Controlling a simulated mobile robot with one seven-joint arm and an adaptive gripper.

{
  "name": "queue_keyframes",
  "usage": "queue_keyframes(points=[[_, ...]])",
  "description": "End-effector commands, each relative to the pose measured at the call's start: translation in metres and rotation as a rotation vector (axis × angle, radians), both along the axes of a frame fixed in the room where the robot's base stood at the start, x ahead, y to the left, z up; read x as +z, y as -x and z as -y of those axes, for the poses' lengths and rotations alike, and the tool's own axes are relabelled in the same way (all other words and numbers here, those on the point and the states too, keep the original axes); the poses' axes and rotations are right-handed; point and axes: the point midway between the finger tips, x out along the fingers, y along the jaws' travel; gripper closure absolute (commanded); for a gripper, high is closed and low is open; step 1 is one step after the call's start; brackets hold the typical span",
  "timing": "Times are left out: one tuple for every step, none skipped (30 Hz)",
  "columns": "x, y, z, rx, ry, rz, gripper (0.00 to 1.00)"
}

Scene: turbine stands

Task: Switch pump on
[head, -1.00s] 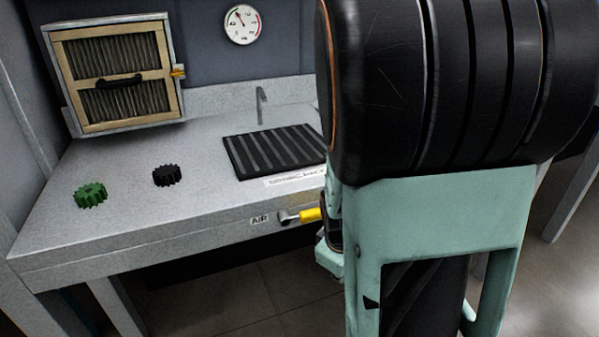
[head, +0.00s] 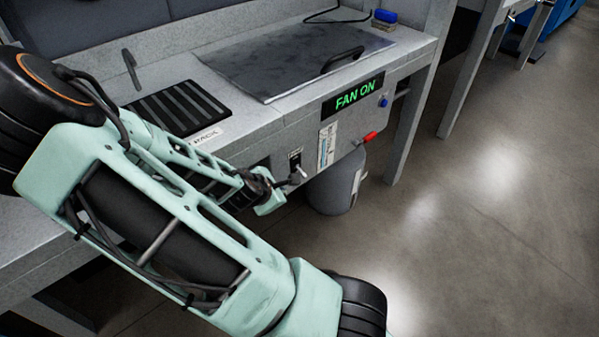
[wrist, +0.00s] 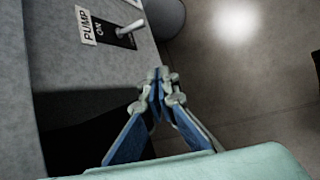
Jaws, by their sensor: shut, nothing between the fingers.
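The pump switch (head: 295,164) is on the front face of the bench, a black plate with a pale metal lever. In the wrist view the lever (wrist: 131,28) stands out from the plate, with "ON" printed beside it and a white "PUMP" label (wrist: 86,26) next to the plate. I cannot tell which position the lever is in. My gripper (wrist: 157,76) is shut and empty, its blue-padded fingers together, below the switch in the wrist view and apart from it. In the head view my gripper (head: 272,190) is just left of and below the switch.
A lit "FAN ON" sign (head: 354,94), a blue knob (head: 383,101) and a red-handled valve (head: 369,137) are on the bench front to the right. A grey bin (head: 335,188) stands below. Open floor (head: 480,210) lies to the right.

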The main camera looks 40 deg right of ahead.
Motion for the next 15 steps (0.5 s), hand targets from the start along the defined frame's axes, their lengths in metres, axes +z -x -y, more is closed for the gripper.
queue_keyframes(points=[[0.0021, 0.0004, 0.0024, 0.017, 0.021, -0.014, 1.00], [0.0022, 0.0005, 0.0035, 0.027, 0.031, -0.021, 1.00], [0.0026, 0.0003, 0.0049, 0.037, 0.043, -0.028, 1.00], [0.0028, 0.0004, 0.0058, 0.042, 0.049, -0.033, 1.00], [0.0028, 0.0005, 0.0066, 0.047, 0.055, -0.037, 1.00], [0.0029, 0.0006, 0.0075, 0.052, 0.061, -0.041, 1.00], [0.0029, 0.0006, 0.0079, 0.054, 0.064, -0.043, 1.00], [0.0029, 0.0006, 0.0082, 0.056, 0.066, -0.045, 1.00], [0.0028, 0.0006, 0.0085, 0.058, 0.068, -0.046, 1.00], [0.0027, 0.0005, 0.0085, 0.058, 0.068, -0.046, 1.00], [0.0027, 0.0005, 0.0085, 0.058, 0.068, -0.046, 1.00], [0.0026, 0.0006, 0.0086, 0.058, 0.068, -0.046, 1.00], [0.0026, 0.0006, 0.0085, 0.058, 0.068, -0.046, 1.00], [0.0026, 0.0006, 0.0085, 0.057, 0.067, -0.046, 1.00], [0.0026, 0.0006, 0.0085, 0.057, 0.067, -0.046, 1.00]])
